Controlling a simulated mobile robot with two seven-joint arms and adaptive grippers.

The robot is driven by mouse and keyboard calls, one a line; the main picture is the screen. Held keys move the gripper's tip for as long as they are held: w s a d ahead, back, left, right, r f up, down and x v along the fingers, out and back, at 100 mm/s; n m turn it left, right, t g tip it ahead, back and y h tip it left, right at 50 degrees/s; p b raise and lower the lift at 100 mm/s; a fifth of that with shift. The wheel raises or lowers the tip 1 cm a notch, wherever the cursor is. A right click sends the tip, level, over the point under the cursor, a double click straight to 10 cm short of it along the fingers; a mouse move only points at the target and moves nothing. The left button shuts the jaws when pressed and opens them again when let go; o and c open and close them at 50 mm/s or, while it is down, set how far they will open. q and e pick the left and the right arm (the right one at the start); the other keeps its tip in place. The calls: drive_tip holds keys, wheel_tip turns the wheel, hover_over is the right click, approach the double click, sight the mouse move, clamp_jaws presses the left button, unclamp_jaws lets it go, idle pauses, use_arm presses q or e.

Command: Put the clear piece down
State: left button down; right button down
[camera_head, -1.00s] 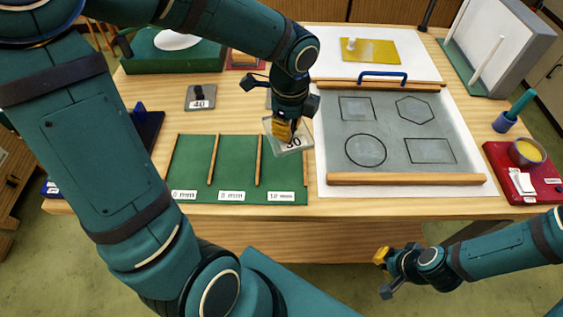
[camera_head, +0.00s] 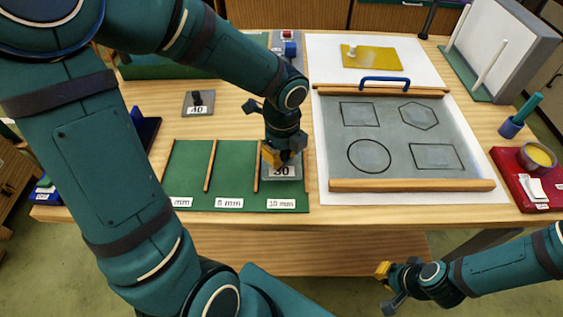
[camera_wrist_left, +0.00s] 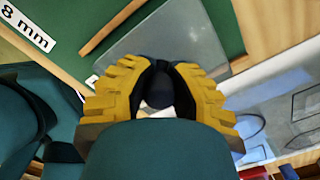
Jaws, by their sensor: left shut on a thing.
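The clear piece (camera_head: 281,171) is a greyish see-through plate with a label reading 30. It is over the right-hand bay of the green rack (camera_head: 225,168); I cannot tell whether it touches the rack floor. My left gripper (camera_head: 280,157) is above it, shut on its dark knob. In the left wrist view the clear piece (camera_wrist_left: 185,38) lies beyond the yellow fingertips of my left gripper (camera_wrist_left: 157,90), between wooden dividers. The fingers partly hide the knob. My right gripper (camera_head: 385,280) is open and empty, low in front of the table.
A grey plate marked 40 (camera_head: 198,104) with a dark knob stands behind the rack. The grey panel board (camera_head: 405,135) with outlined shapes and wooden rails is to the right. A red tray (camera_head: 530,178) with a bowl is farther right. Wooden dividers (camera_head: 257,170) flank the bay.

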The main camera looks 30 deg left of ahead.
use_arm(q)
drive_tip(key=shift+f, duration=1.1)
drive_tip(key=shift+f+b, duration=0.15)
drive_tip(key=shift+b, duration=0.15)
drive_tip(key=c, duration=1)
unclamp_jaws()
drive_tip(key=shift+o, duration=0.2)
wheel_tip(320, 180, up, 11)
drive_tip(key=p, duration=0.4)
drive_tip(key=shift+d+f, duration=0.1)
drive_tip(key=shift+d, duration=0.05)
drive_tip(key=shift+r, duration=0.8)
